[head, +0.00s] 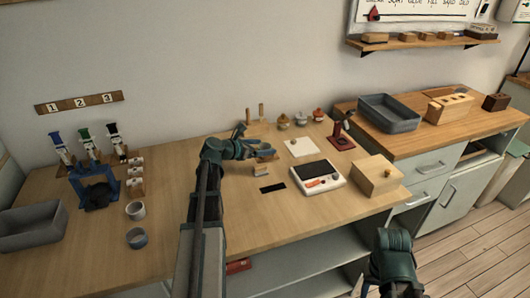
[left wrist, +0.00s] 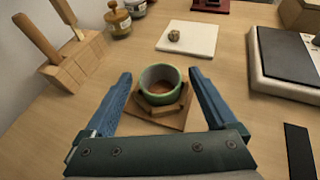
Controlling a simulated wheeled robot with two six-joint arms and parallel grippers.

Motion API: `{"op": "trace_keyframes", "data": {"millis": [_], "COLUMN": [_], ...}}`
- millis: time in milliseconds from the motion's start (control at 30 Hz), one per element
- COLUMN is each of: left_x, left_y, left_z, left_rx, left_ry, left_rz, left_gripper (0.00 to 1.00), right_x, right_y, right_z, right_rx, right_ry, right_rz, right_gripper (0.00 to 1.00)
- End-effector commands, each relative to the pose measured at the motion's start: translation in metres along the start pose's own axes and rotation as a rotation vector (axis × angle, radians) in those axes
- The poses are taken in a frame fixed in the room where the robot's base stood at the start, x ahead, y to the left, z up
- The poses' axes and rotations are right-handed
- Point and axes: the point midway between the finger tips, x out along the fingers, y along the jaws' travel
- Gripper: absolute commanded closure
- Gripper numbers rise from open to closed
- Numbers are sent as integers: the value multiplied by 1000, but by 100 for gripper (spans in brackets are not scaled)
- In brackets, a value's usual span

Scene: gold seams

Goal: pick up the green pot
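The green pot (left wrist: 160,92) is a small round open vessel with a pale green rim and brownish inside. It sits upright on a wooden stand (left wrist: 160,123) in the left wrist view. My left gripper (left wrist: 160,73) is open, with one blue finger on each side of the pot and a visible gap to each. In the head view my left gripper (head: 252,143) reaches over the back middle of the table, and the pot is hard to make out there. My right gripper (head: 395,275) is low at the right; its fingers are not clear.
A wooden block with upright handles (left wrist: 72,62) stands left of the pot, with small lidded jars (left wrist: 118,18) behind. A white tile (left wrist: 188,38) with a small lump lies beyond it. A scale-like device (head: 320,177) and wooden box (head: 377,175) are at right.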

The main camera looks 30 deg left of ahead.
Motion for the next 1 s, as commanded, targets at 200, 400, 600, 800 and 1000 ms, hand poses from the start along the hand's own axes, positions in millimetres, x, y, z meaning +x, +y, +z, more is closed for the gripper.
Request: {"op": "trace_keyframes", "data": {"millis": [200,400,600,800,1000], "left_x": [0,0,0,-2,-5], "left_y": [0,0,0,0,-2], "left_z": [0,0,0,4,19], "left_rx": [0,0,0,0,1], "left_ry": [0,0,0,0,0], "left_rz": [0,0,0,-1,-4], "left_gripper": [51,87,92,92,92], "right_x": [0,0,0,-4,-19], "right_y": [0,0,0,0,2], "right_z": [0,0,0,0,1], "right_rx": [0,0,0,0,0], "right_ry": [0,0,0,0,0], "right_rz": [0,0,0,0,0], "right_gripper": [50,50,50,50,50]}}
